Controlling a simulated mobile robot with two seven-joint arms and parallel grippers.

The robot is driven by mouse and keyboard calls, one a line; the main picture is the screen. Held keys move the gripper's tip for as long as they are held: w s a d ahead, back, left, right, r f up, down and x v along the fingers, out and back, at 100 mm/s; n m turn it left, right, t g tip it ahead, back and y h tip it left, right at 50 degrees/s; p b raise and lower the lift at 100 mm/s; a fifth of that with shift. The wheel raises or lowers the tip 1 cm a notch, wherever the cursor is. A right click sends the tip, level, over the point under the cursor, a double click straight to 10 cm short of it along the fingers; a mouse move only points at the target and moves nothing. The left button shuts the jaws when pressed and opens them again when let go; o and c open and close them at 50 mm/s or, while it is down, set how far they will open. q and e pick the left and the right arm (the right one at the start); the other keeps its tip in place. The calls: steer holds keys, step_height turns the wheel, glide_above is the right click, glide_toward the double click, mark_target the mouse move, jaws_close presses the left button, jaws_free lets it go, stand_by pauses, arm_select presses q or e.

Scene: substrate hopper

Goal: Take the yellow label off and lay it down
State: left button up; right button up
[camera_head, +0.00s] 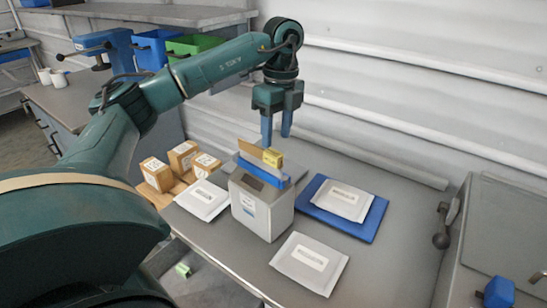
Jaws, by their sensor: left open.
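The yellow label (272,157) is a small yellow piece at the top of a grey box-shaped hopper (258,213). It sits by a tan board (248,150) and a blue strip (258,170) along the hopper's top. My left gripper (277,136) points down just above and behind the label, its two blue fingers apart with nothing visible between them. A gap shows between the fingertips and the label, though the exact depth is hard to tell. My right gripper is not in view.
White packets lie left of the hopper (203,201), in front (308,263), and on a blue mat (373,222) at right. Several cartons (156,173) stand at left. A grey cabinet (500,240) with a knob is at right.

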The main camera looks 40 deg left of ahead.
arm_select(q)
steer(key=f, duration=0.3)
steer(key=f+p, duration=0.1)
steer(key=shift+s+a+f, duration=0.1)
steer(key=shift+s+f, duration=0.15)
steer(key=shift+s, duration=0.15)
steer(key=shift+f, duration=0.3)
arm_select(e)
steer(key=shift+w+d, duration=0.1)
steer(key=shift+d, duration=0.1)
arm_select(q)
steer(key=shift+c, duration=0.4)
steer(key=c, duration=0.4)
jaws_close()
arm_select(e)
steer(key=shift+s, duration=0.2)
arm_select(q)
step_height(320, 180, up, 11)
step_height(320, 180, up, 6)
steer(key=p, duration=0.2)
glide_above(274, 152)
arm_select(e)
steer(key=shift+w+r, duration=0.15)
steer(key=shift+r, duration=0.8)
